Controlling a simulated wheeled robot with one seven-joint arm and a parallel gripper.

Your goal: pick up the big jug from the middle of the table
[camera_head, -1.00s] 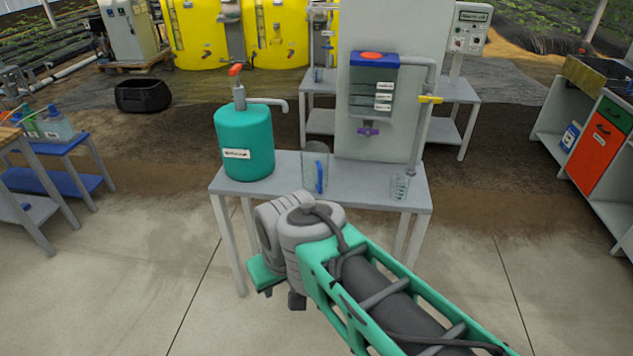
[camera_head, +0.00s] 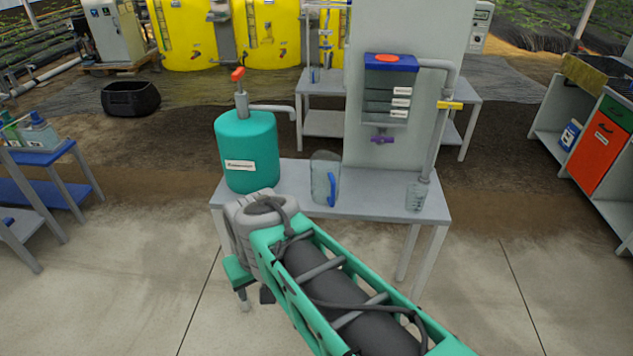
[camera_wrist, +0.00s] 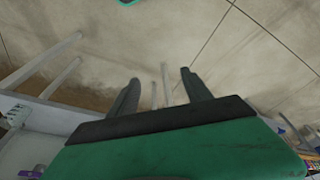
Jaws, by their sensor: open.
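The big jug (camera_head: 325,178) is clear, with a blue handle on its front right side. It stands upright in the middle of the grey table (camera_head: 385,205) in the head view. In the wrist view my gripper (camera_wrist: 160,82) is open and empty, its two fingers apart over bare floor and table legs. In the head view my arm is low in front of the table's left part, and its fingers cannot be made out. The jug does not show in the wrist view.
A teal tank (camera_head: 247,150) with a red-handled tap stands left of the jug. A small clear beaker (camera_head: 416,195) stands at the right under a pipe with a yellow valve (camera_head: 450,105). A grey panel (camera_head: 408,80) with a blue dispenser rises behind. Concrete floor in front is clear.

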